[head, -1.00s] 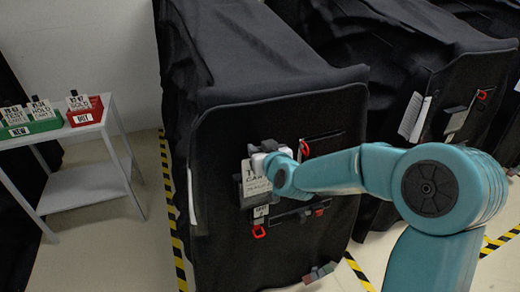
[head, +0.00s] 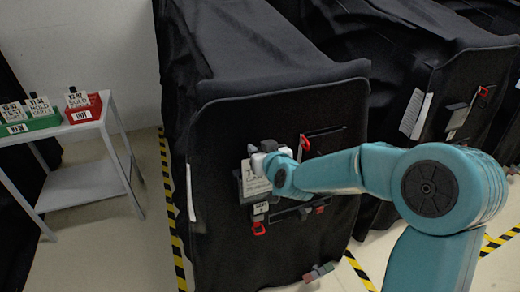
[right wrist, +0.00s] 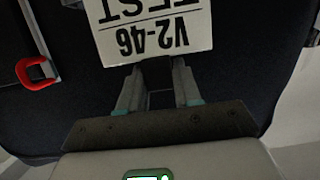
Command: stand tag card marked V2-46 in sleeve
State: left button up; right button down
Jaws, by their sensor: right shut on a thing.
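The white tag card (right wrist: 155,38) reads V2-46 and TEST, upside down in the right wrist view. In the head view the card (head: 254,181) hangs in front of the black cart cover. My right gripper (right wrist: 158,72) is shut on the card's edge; in the head view this gripper (head: 268,162) is at the card's upper right. A small white label (head: 260,208) sits just below the card, on a dark holder that may be the sleeve. I cannot tell whether the card's lower edge is inside it. My left gripper is not in view.
Red clips (head: 304,143) and a dark strip sit on the cover beside the card. A grey side table (head: 80,180) at the left holds a green tray (head: 35,124) and a red tray (head: 84,112) with cards. Another covered cart (head: 440,60) stands at the right.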

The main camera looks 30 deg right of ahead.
jog(key=shift+f, duration=0.25)
jog(key=c, duration=0.7)
grip_release()
jog(key=v, duration=1.6)
jog(key=shift+s+r, duration=0.1)
jog(key=shift+r, duration=0.05)
